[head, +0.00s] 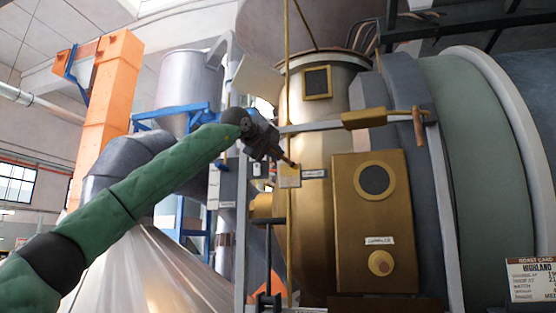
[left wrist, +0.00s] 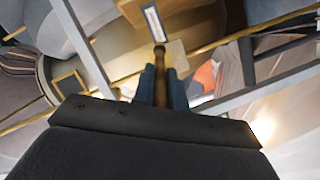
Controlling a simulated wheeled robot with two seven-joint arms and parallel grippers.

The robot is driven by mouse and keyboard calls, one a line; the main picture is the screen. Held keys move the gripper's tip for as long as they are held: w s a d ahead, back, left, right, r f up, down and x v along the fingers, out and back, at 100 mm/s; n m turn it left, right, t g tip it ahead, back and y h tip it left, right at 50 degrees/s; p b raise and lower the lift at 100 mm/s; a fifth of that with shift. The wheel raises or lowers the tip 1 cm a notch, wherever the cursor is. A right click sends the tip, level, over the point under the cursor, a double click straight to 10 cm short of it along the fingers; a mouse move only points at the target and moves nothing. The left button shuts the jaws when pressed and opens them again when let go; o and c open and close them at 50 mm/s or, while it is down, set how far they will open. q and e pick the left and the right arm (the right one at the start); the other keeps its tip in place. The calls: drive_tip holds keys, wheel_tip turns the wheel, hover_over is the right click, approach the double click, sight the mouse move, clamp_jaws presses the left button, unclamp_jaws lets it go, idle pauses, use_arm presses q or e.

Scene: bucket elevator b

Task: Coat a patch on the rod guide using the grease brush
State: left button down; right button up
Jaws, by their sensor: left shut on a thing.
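My left gripper (head: 272,150) reaches in at the end of the green-sleeved arm, beside the thin brass rod (head: 288,90). It is shut on a brown, slim handle, which I take as the grease brush (head: 288,161); the brush also shows between the blue-grey fingers in the left wrist view (left wrist: 160,75). The brush's tip points toward a small tan plate on the rod, apparently the rod guide (head: 289,178); the plate also shows in the left wrist view (left wrist: 178,56). The tip looks very near the plate, but I cannot tell whether they touch. No grease patch can be made out. My right gripper is not in view.
A brass cylinder (head: 314,120) and a brass door panel (head: 345,245) stand right behind the rod. A grey horizontal bar (head: 310,126) crosses above the guide. A grey upright post (head: 241,230) stands left of the rod. A white label (head: 314,174) sits right of the plate.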

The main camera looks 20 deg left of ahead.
sight(272, 149)
use_arm(q)
drive_tip(key=shift+s, duration=0.3)
drive_tip(key=shift+s+b, duration=0.4)
drive_tip(key=shift+s, duration=0.05)
drive_tip(key=shift+s+b, duration=0.4)
drive_tip(key=shift+s, duration=0.6)
